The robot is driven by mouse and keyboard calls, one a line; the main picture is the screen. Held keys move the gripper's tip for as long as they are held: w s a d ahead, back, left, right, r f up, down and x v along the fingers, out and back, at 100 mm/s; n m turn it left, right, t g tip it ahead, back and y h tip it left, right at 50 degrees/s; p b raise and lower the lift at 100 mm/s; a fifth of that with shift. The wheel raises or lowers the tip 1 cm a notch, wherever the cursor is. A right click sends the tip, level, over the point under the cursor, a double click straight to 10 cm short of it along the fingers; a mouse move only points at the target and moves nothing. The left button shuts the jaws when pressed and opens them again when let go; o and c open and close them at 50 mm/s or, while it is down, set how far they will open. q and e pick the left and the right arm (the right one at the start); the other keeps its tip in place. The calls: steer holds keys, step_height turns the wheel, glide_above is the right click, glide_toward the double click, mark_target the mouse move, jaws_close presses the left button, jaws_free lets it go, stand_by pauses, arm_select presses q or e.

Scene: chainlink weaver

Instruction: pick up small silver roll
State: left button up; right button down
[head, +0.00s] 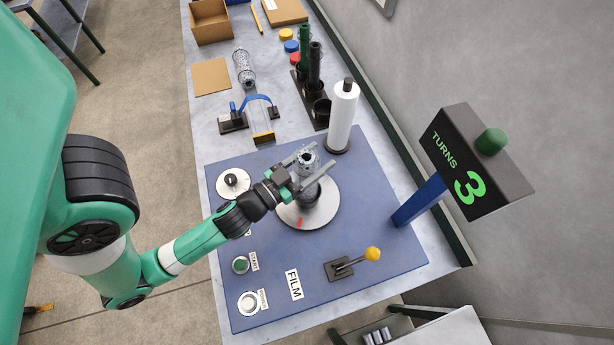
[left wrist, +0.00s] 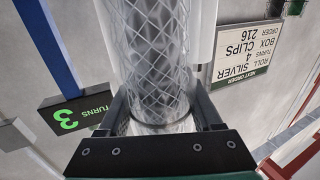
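A silver roll (head: 308,159) of wire mesh stands upright over the round turntable (head: 292,215). My left gripper (head: 312,167) has one finger on each side of it. In the left wrist view the mesh roll (left wrist: 158,60) fills the space between the fingers (left wrist: 160,112), which appear to press on its sides. Whether the roll's lower end rests on the turntable or is clear of it is hard to tell. Another silver mesh roll (head: 244,68) lies farther back on the table. My right gripper is not in view.
A white film roll (head: 342,115) stands close behind the turntable. A yellow-knobbed lever (head: 372,254) is in front, and a sign reading TURNS 3 (head: 468,170) is at right. Dark tube holders (head: 315,100) and a blue-arched fixture (head: 255,105) stand farther back.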

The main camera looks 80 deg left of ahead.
arm_select(q)
jaws_close()
